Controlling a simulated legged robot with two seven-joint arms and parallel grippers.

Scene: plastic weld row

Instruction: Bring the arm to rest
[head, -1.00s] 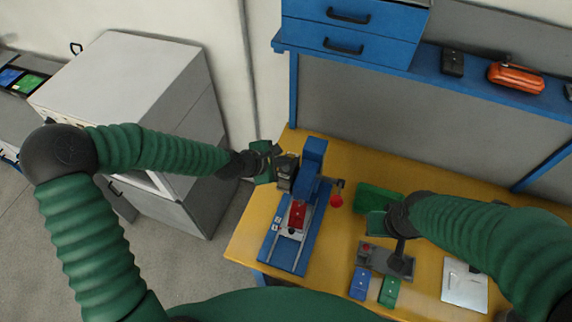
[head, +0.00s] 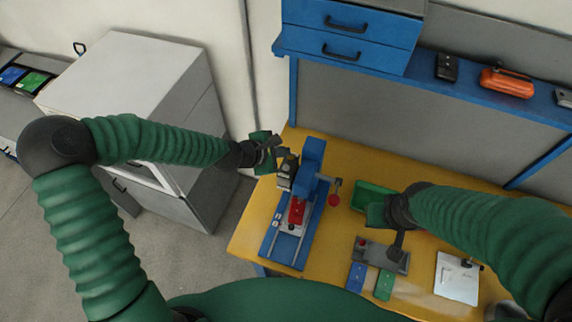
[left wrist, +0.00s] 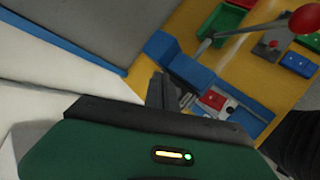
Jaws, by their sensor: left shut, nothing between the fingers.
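My left arm comes in from the left in the head view, its green ribbed sleeve bent at a dark elbow. Its gripper (head: 278,154) is shut and empty, at the upper left of a blue press-like machine (head: 313,160) on the yellow bench. I cannot tell whether it touches the machine. In the left wrist view the dark fingers (left wrist: 163,92) show beyond the green gripper body, with the machine (left wrist: 165,48) behind. A red part (head: 297,211) sits in the machine. My right arm reaches over the bench; its gripper (head: 397,235) is partly hidden by its own wrist.
A green tray (head: 372,193), a grey fixture (head: 367,250), a blue block (head: 357,275), a green block (head: 384,285) and a white plate (head: 456,281) lie on the bench (head: 255,225). A red-knobbed lever (head: 334,200) sticks out from the machine. A grey cabinet (head: 120,75) stands left.

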